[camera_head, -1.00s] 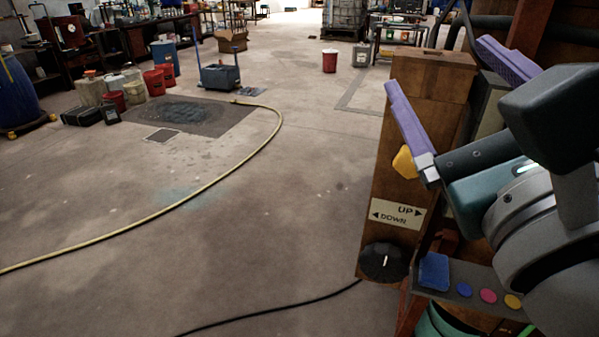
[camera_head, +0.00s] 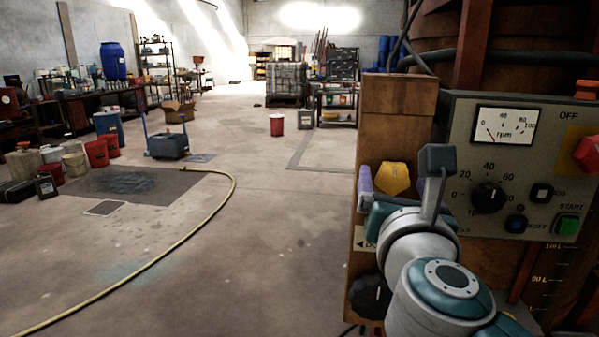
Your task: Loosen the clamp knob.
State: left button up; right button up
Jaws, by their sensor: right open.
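A yellow lobed knob (camera_head: 396,178), which appears to be the clamp knob, sits on the front of a wooden post (camera_head: 398,112). My right gripper (camera_head: 392,190) is open in front of the post, seen from behind. One purple finger stands just left of the yellow knob; the other finger is mostly hidden behind my wrist. I cannot tell whether the fingers touch the knob. The lower part of the knob is hidden by my gripper. My left gripper is out of view.
A black dial (camera_head: 369,295) is lower on the post, partly behind my arm. Right of the post is a control panel (camera_head: 460,130) with an rpm gauge (camera_head: 503,126), speed knob (camera_head: 488,197) and green start button (camera_head: 567,226). A yellow hose (camera_head: 205,228) crosses the open floor left.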

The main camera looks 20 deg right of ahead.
jog(key=shift+w+d, duration=0.25)
jog(key=shift+w, duration=0.15)
jog(key=shift+c, duration=0.4)
jog(key=c, duration=1.3)
